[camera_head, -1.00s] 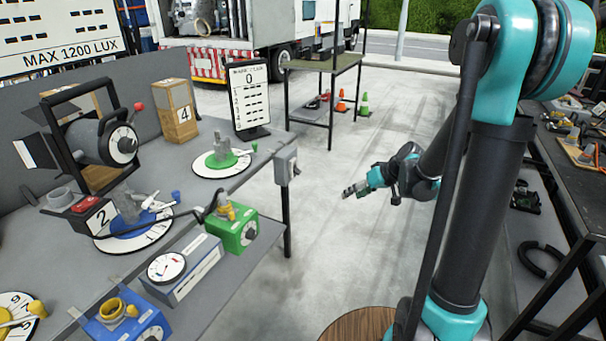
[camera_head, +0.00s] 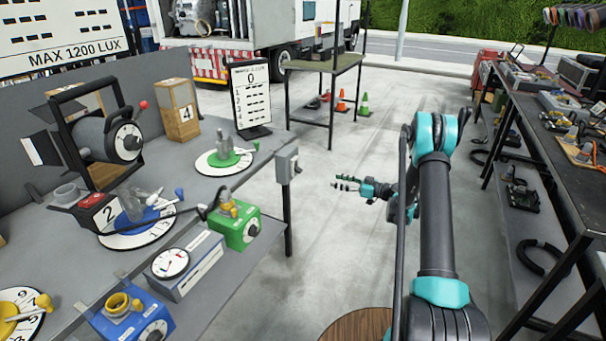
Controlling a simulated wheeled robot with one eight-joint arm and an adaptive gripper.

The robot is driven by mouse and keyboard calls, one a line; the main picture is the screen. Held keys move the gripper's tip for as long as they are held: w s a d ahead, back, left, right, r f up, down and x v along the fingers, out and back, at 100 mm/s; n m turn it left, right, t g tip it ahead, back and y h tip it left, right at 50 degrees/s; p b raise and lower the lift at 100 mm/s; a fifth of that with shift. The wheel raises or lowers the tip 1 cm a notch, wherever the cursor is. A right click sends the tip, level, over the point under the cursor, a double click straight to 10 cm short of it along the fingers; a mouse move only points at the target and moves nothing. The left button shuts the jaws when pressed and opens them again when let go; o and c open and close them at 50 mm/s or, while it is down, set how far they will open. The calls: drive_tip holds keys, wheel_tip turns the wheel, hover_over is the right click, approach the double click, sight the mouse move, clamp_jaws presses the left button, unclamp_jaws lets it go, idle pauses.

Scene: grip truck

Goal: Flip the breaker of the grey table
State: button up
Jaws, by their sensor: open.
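The grey table (camera_head: 262,228) stands at the left, with equipment on it. A small grey breaker box (camera_head: 286,163) is fixed at the table's right end, by its leg. A small lever seems to stick out on the box's right side; its position is too small to tell. My gripper (camera_head: 338,183) is to the right of the box, over the open floor and apart from it. It points left toward the box, with its fingers spread and nothing between them.
A green box (camera_head: 236,226) and a meter (camera_head: 172,263) sit near the table's front edge. A sign board (camera_head: 249,95) stands at its back corner. A dark workbench (camera_head: 550,110) runs along the right. Traffic cones (camera_head: 364,104) stand by a small table (camera_head: 336,63). The floor between is clear.

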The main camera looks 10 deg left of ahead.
sight(298, 170)
drive_tip(key=x, duration=1.7)
drive_tip(key=shift+w, duration=0.25)
drive_tip(key=shift+f, duration=0.15)
clamp_jaws()
